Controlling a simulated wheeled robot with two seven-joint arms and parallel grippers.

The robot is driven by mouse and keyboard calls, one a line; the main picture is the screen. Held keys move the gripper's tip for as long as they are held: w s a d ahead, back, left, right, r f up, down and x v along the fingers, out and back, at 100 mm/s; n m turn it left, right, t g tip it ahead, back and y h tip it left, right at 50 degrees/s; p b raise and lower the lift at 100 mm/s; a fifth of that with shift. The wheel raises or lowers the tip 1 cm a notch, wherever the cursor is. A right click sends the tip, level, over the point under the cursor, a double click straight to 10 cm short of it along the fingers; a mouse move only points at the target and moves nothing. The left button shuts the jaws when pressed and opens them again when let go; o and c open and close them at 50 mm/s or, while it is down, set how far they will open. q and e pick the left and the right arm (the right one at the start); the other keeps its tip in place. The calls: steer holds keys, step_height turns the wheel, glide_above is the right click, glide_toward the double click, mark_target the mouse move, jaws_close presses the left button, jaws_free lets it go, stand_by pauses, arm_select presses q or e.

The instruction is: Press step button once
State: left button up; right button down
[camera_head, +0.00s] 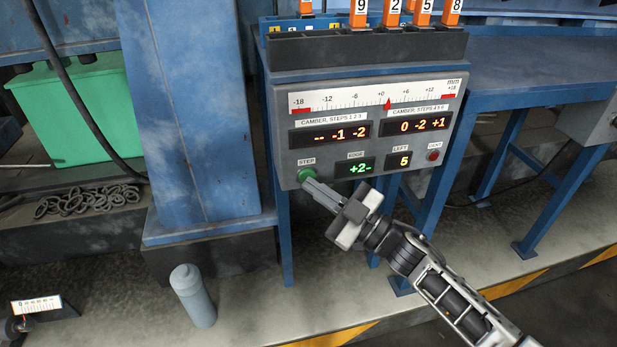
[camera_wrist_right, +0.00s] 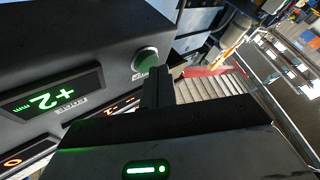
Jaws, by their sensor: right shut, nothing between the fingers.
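The green round step button (camera_head: 306,174) sits at the lower left of the grey control panel (camera_head: 440,108), under the label STEP. My right gripper (camera_head: 308,184) is shut and empty, with its fingertips at the lower edge of the button in the head view. In the right wrist view the green button (camera_wrist_right: 146,59) shows beside the tips of the shut fingers (camera_wrist_right: 157,72); I cannot tell whether they touch it. The panel displays read "-- -1 -2", "0 -2 +1", "+2-" under EDGE and "5" under LEFT. My left gripper is not in view.
A small red button (camera_head: 434,156) marked DENT or similar is at the panel's lower right. Orange numbered tags (camera_head: 394,14) stand above the panel. Blue table legs (camera_head: 500,180) stand right.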

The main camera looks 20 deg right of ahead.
steer(key=shift+w, duration=0.35)
steer(key=shift+s+p, duration=0.3)
steer(key=shift+s, duration=0.25)
steer(key=shift+s+a+p, duration=0.1)
steer(key=shift+s+p, duration=1.35)
steer(key=shift+s, duration=1.45)
